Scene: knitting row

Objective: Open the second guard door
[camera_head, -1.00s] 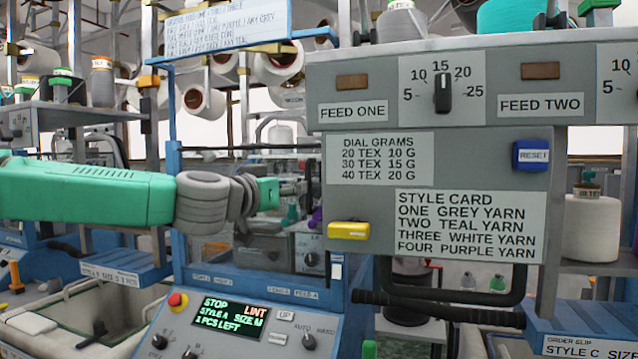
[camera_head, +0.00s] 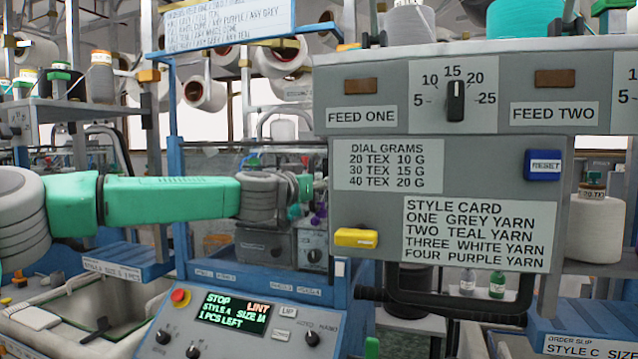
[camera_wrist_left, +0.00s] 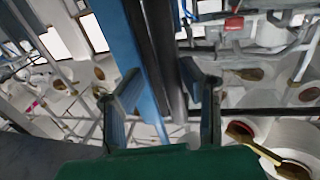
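A clear guard panel (camera_head: 213,166) in a blue frame stands above the control panel in the head view. Which guard door is the second is not readable. My left arm reaches across from the left, and my left gripper (camera_head: 308,190) is at the panel's right side, close to the blue upright, partly lost against the machinery. In the left wrist view my left gripper (camera_wrist_left: 160,75) has its two fingers apart. A blue post (camera_wrist_left: 146,70) and dark bars (camera_wrist_left: 165,60) run between them; contact cannot be told. My right gripper is not in view.
A grey feed box (camera_head: 385,205) with dial, blue button and style card fills the right. The control panel (camera_head: 250,325) shows STOP and LINT. A black tubular handle (camera_head: 445,308) hangs below the feed box. A white bin (camera_head: 85,300) is lower left.

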